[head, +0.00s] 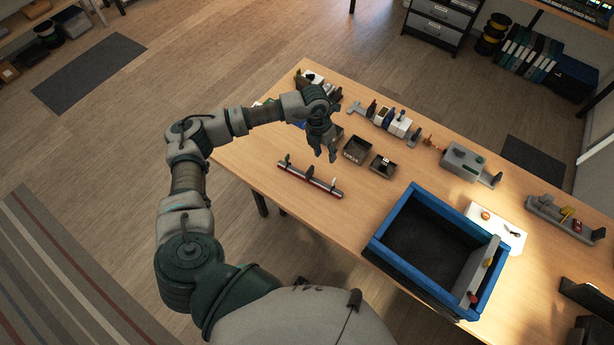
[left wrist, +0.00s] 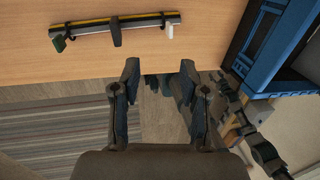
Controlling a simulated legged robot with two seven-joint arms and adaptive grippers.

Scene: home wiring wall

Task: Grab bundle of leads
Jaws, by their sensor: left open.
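A long thin bundle of leads (head: 310,181), dark with red and light stripes, lies straight on the wooden table near its left edge. Small upright pieces stand along it. In the left wrist view the bundle (left wrist: 95,27) runs across the top, with yellow and black stripes, a dark piece at its middle and a white one near its right end. My left gripper (head: 327,156) is open and empty above the table, beyond the bundle in the head view. In the left wrist view its fingers (left wrist: 160,68) are apart, with the bundle ahead of them, untouched.
A blue crate (head: 408,272) with a dark inside stands right of the bundle. Small black bins (head: 357,150) and a row of small devices (head: 397,122) sit further back. A grey box (head: 463,160) and white sheet (head: 508,232) lie right. Bare table surrounds the bundle.

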